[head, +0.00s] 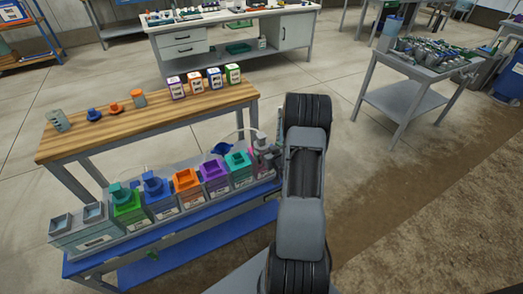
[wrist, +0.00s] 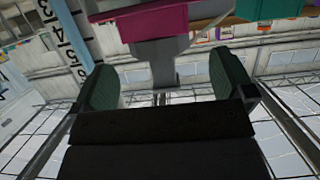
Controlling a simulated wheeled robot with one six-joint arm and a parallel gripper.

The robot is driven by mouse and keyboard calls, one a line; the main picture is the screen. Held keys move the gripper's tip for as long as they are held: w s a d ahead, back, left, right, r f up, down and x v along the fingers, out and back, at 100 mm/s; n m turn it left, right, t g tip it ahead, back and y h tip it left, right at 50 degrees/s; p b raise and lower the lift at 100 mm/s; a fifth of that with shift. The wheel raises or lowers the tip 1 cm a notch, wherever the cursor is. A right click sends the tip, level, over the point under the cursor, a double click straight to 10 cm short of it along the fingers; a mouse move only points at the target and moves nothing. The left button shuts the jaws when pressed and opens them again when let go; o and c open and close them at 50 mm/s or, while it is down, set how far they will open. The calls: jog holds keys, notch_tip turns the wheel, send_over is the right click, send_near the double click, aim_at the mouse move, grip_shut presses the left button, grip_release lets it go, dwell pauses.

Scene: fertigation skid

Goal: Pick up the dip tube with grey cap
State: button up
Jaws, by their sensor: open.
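My gripper (wrist: 167,85) is open in the wrist view, with a green-padded finger on each side. A grey stem-like part (wrist: 163,68) with a wider top shows between and beyond the fingers, below a magenta block (wrist: 150,20). I cannot tell whether this grey part is the dip tube with grey cap, or how far it is from the fingers. No finger visibly touches it. In the head view my arm covers the gripper, and I cannot clearly make out the dip tube there.
A blue bench (head: 165,240) holds a row of boxy containers with green, blue, orange (head: 187,182), purple (head: 214,172) and teal lids. A grey cart (head: 405,95) stands right. The floor between is clear.

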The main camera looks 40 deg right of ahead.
aim_at(263, 146)
jog(key=shift+x, duration=2.95)
jog(key=shift+r, duration=0.2)
jog(key=shift+c, duration=0.2)
jog(key=c, duration=0.9)
jog(key=shift+c, duration=0.3)
jog(key=shift+r, duration=0.15)
